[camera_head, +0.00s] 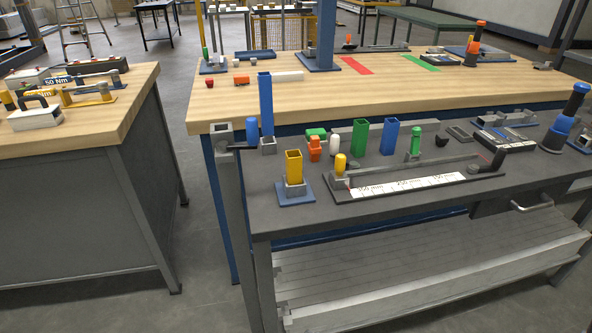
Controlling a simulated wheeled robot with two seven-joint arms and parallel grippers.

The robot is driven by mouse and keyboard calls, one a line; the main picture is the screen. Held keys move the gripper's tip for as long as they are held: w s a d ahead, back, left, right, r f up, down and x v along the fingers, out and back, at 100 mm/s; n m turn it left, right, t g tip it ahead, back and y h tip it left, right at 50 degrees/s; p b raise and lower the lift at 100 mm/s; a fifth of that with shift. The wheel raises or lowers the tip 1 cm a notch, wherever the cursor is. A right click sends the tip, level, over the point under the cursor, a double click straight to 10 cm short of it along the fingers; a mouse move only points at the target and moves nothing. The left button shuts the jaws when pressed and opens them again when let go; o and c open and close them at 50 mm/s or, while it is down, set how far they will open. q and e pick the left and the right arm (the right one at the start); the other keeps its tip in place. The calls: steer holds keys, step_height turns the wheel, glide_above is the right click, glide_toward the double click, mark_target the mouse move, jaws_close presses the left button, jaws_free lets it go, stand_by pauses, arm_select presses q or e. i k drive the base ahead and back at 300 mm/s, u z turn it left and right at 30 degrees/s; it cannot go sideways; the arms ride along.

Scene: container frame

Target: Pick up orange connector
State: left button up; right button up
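An orange connector-like piece (315,148) stands upright on the dark grey workbench (400,215), just in front of a green block (317,133) and left of a white capsule-shaped piece (334,144). A second, smaller orange piece (241,80) lies on the wooden table behind, right of a small red piece (210,83). Which of the two is the connector I cannot tell for certain. Neither of my grippers shows in the head view.
A yellow square tube (294,167) and a tall blue tube (266,104) stand left of the upright orange piece. A ruler fixture (400,186) lies in front. Green (359,137) and blue (389,136) tubes stand right. The wooden table (300,102) adjoins behind.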

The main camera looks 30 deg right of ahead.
mark_target(313, 148)
steer(key=z, duration=1.15)
steer(key=i, duration=0.3)
steer(key=u, duration=0.6)
